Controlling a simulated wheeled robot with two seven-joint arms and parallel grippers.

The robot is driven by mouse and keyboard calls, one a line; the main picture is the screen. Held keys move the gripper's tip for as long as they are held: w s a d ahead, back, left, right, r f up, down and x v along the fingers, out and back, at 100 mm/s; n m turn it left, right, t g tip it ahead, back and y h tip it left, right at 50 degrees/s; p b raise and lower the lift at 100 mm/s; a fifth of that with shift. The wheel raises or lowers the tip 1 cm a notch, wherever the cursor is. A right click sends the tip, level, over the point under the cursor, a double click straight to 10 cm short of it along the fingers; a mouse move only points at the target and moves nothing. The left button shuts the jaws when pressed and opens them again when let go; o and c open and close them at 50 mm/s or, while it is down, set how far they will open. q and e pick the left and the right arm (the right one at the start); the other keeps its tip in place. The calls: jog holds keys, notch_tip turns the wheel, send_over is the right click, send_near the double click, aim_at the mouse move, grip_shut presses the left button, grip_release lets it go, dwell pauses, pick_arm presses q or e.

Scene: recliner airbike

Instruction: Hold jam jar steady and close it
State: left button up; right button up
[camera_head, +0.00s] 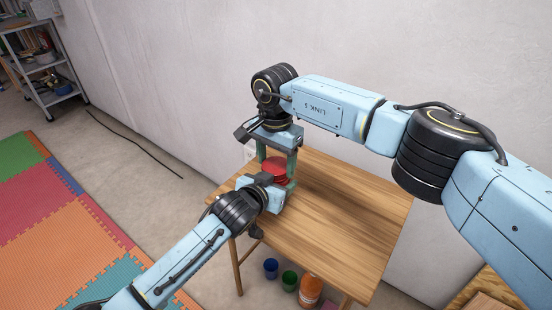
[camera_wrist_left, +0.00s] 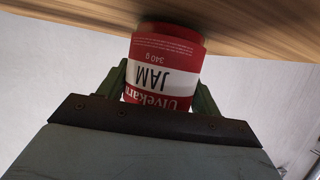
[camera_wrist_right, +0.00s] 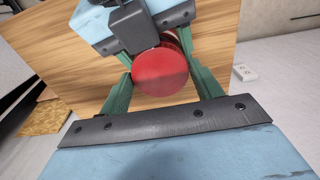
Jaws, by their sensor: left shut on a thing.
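The jam jar (camera_wrist_left: 165,75) has a red and white label and shows upside down in the left wrist view. Its base is at the wooden table (camera_head: 335,200). My left gripper (camera_wrist_left: 163,92) is shut on the jar, one finger at each side. The red round lid (camera_wrist_right: 160,72) shows in the right wrist view, and also in the head view (camera_head: 274,165). My right gripper (camera_wrist_right: 158,72) points down from above, its green fingers on both sides of the lid. I cannot tell whether they press on it, or whether the lid touches the jar, whose top is hidden.
The rest of the tabletop is bare. Blue (camera_head: 271,267) and green (camera_head: 290,280) containers and an orange one (camera_head: 310,290) stand below the table. A pale wall is close behind it. A coloured foam mat (camera_head: 60,235) and a metal shelf (camera_head: 45,70) are at the left.

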jog(key=c, duration=0.6)
jog(key=m, duration=0.6)
jog(key=shift+m, duration=0.3)
jog(key=shift+c, duration=0.2)
jog(key=o, duration=1.1)
jog(key=shift+r, duration=0.1)
jog(key=shift+r, duration=2.15)
jog(key=shift+c, duration=0.4)
